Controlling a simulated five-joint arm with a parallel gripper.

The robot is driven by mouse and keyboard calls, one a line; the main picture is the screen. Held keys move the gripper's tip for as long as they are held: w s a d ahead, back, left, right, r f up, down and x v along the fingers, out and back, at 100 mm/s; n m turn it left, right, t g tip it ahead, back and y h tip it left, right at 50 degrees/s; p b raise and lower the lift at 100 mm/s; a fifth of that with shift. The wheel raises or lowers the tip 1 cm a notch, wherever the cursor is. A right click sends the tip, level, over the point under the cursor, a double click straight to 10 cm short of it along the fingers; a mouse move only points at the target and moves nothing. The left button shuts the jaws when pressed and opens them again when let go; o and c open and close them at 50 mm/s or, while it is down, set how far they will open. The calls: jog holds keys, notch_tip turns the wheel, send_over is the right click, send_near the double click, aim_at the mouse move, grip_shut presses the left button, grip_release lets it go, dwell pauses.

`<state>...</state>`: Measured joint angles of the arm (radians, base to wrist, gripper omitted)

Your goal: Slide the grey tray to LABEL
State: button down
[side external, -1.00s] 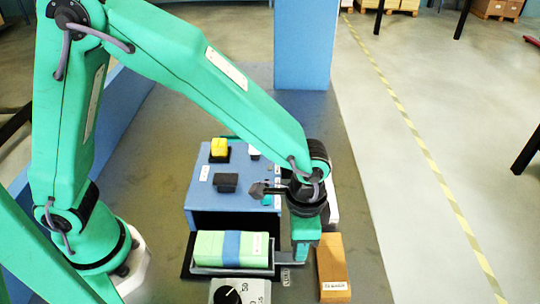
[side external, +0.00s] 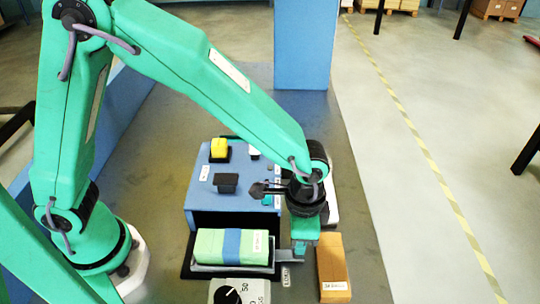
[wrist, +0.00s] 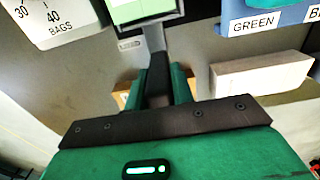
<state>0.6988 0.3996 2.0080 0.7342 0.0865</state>
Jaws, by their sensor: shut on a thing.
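The grey tray (side external: 200,268) lies in front of the blue cabinet and carries a light green bundle with a blue band (side external: 207,244). A grey handle (side external: 288,257) sticks out from the tray's right side. My gripper (side external: 302,248) points down at the handle's end. In the wrist view, my gripper (wrist: 158,90) is shut on the dark handle bar (wrist: 158,72), and part of the tray and bundle (wrist: 140,10) shows at the top. A small tag (side external: 286,276) lies on the table below the handle; I cannot read its print for sure.
The blue cabinet (side external: 200,190) has a yellow button (side external: 219,147) and a black knob (side external: 227,183) on top. A dial box (side external: 238,293) stands close in front of the tray. A brown block (side external: 332,265) stands close right of my gripper. A pale block (wrist: 260,73) shows in the wrist view.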

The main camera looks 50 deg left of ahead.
jog(key=w+a, duration=1.6)
jog(key=shift+w+a, duration=0.15)
jog(key=c, duration=1.5)
grip_release()
jog(key=shift+w, duration=0.1)
jog(key=o, duration=0.3)
jog(key=shift+r, duration=0.1)
notch_tip(320, 180, up, 8)
